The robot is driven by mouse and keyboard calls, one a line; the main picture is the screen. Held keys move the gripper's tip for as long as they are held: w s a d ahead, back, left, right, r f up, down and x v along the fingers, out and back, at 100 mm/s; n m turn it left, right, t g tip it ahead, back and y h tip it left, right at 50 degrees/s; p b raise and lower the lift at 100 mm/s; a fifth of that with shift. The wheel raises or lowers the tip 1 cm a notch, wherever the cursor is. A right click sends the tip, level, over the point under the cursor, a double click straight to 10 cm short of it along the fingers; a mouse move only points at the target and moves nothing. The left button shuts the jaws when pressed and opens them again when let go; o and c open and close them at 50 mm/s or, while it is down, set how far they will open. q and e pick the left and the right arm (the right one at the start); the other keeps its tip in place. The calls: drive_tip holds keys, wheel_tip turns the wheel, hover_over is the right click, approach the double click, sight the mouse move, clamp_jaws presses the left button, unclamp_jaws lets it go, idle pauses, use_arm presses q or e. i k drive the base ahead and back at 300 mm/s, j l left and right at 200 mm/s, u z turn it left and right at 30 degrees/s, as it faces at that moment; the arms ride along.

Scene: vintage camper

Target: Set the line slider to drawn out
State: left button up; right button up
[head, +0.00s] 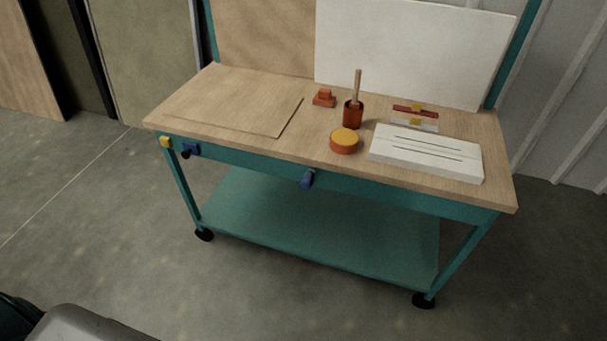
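On the cart top, towards the back right, lies a dark red bar (407,110) with a small yellow piece on it, looking like a slider on a track. Right in front of it is a pale bar (414,125), also with a small yellow piece. A white block (425,154) with dark slots across its top lies in front of both. No label shows, so I cannot tell which of these is the line slider, nor its setting. Neither of my grippers is in view.
The teal wheeled cart has a wooden top (225,95) holding an orange-red cup (353,115) with a stick, a round yellow-topped piece (344,141) and an orange block (324,98). A blue piece (307,180) juts from the front edge. Floor in front is clear.

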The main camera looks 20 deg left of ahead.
sight(188, 148)
drive_tip(key=u, duration=1.35)
